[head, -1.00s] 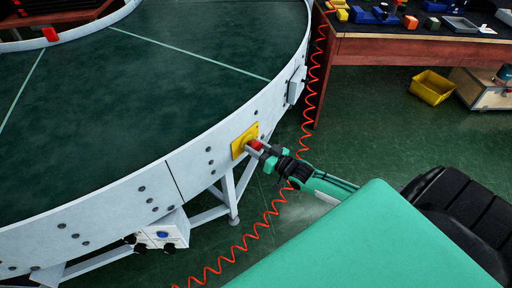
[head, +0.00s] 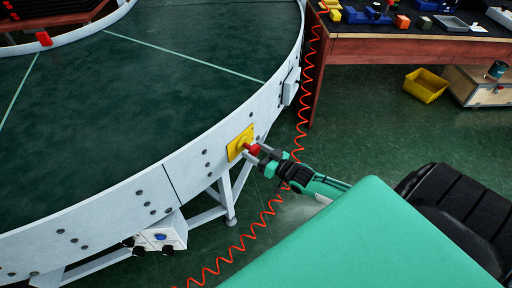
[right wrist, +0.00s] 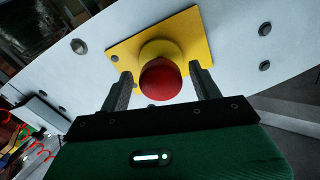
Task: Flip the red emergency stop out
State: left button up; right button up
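The red emergency stop (head: 253,148) is a round red knob on a yellow base and plate (head: 235,148) on the outer wall of the white conveyor. In the right wrist view the red knob (right wrist: 160,79) sits in front of its yellow collar. My right gripper (head: 257,153) is at the knob. In the right wrist view its two fingers (right wrist: 162,88) stand on either side of the knob, with a visible gap at each side, so it is open and not gripping. My left gripper is not in view.
The curved conveyor (head: 170,85) fills the left. A white box with buttons (head: 172,232) hangs below its wall. A red coiled cable (head: 268,212) runs behind my right arm. A workbench (head: 400,45) and a yellow bin (head: 424,85) stand at the upper right.

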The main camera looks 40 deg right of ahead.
pick_arm(q)
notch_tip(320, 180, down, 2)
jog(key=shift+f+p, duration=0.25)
jog(key=shift+p, duration=0.3)
pick_arm(e)
jog(key=v, duration=1.4)
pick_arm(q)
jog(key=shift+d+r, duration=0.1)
pick_arm(e)
jog(key=shift+w, duration=0.15)
